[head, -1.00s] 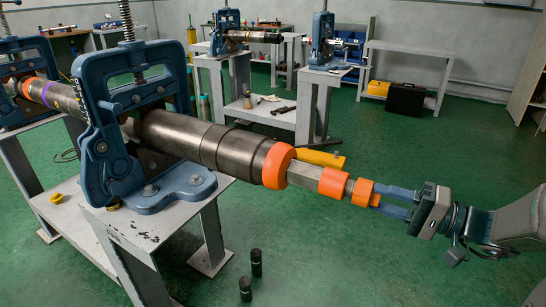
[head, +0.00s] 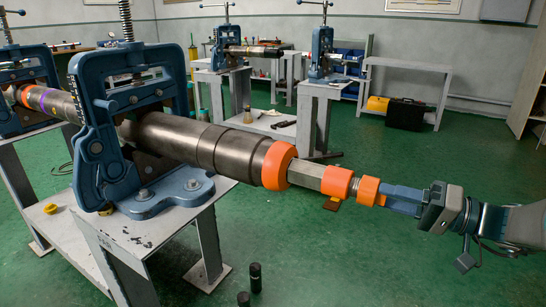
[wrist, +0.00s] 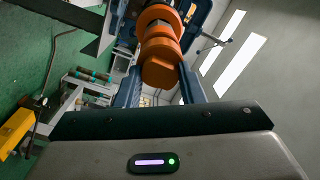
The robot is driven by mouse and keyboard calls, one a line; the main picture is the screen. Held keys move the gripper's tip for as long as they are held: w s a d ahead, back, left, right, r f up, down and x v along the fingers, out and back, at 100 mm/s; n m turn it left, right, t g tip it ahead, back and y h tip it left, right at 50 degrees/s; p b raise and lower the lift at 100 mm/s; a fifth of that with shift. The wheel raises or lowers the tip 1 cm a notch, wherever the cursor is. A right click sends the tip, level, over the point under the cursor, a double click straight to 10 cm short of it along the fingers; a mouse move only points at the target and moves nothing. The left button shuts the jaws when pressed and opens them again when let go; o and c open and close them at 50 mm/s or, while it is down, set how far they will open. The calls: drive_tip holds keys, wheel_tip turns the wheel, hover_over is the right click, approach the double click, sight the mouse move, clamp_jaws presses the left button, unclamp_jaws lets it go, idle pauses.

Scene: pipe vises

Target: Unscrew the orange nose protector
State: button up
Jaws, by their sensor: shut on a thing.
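The orange nose protector (head: 367,190) is the small cap at the right end of a long dark pipe tool (head: 190,143). A bit of bare thread shows between it and an orange ring (head: 337,182) to its left. My gripper (head: 381,194) is in line with the tool and shut on the nose protector from its free end. In the wrist view the nose protector (wrist: 160,68) sits between the two blue fingers. The tool is held in a blue pipe vise (head: 120,125). A larger orange collar (head: 278,165) sits further left, beyond a hexagonal grey section.
The vise stands on a grey metal table (head: 150,240). Two black cylinders (head: 255,277) stand on the green floor below the tool. More vises and benches (head: 320,90) stand at the back. Floor around my gripper looks clear.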

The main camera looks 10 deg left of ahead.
drive_tip(key=shift+f+n+b, duration=0.2)
drive_tip(key=shift+n+b, duration=1.5)
drive_tip(key=shift+b, duration=1.2)
drive_tip(key=shift+f+n+b, duration=0.15)
drive_tip(key=shift+n+b, duration=1.55)
drive_tip(key=shift+b, duration=1.2)
drive_tip(key=shift+r+n, duration=0.25)
drive_tip(key=shift+n, duration=0.25)
drive_tip(key=n, duration=0.3)
drive_tip(key=shift+r+h, duration=0.1)
drive_tip(key=shift+h, duration=0.2)
drive_tip(key=o, duration=0.9)
drive_tip(key=shift+v, duration=1.1)
